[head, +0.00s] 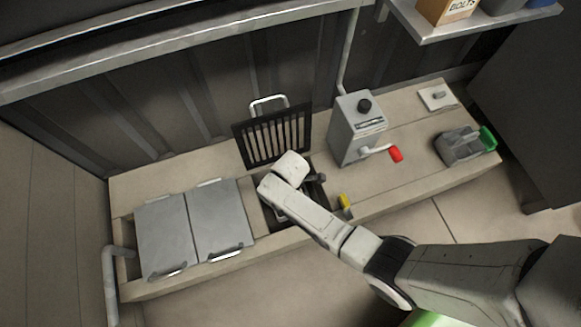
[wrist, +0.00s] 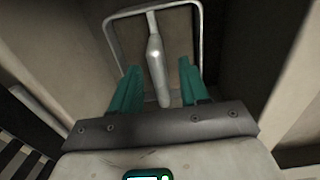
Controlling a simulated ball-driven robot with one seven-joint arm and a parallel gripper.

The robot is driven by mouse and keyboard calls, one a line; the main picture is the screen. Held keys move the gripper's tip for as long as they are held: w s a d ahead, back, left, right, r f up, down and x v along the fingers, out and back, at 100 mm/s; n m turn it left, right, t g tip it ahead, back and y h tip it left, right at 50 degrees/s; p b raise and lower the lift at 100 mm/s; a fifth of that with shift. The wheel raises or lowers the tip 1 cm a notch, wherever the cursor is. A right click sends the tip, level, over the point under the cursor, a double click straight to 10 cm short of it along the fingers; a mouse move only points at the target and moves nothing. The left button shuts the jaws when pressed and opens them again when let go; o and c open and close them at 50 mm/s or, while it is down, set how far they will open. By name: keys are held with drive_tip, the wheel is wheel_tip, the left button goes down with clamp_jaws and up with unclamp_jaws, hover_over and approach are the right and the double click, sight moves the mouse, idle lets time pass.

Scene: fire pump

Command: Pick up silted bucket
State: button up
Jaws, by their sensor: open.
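In the wrist view, my gripper (wrist: 157,66) is open, its two teal fingers on either side of a grey spindle-shaped grip (wrist: 156,68). A pale metal loop (wrist: 111,36) frames the grip. These look like the handle of the silted bucket; the bucket's body and any silt cannot be made out. I cannot tell whether the fingers touch the grip. In the head view, my arm reaches down over the open pit (head: 266,214) in the bench, and my fingers and most of the pit are hidden behind it.
A slotted grate (head: 272,137) stands upright behind the pit. Two grey lids (head: 163,236) (head: 219,218) lie left of it. A grey box with a red-knobbed crank (head: 357,126) stands to the right. A yellow-topped item (head: 345,201) sits near the pit. A grey-green object (head: 463,144) lies farther right.

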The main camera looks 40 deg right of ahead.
clamp_jaws()
idle(0.3)
drive_tip(key=shift+r, duration=0.1)
idle(1.0)
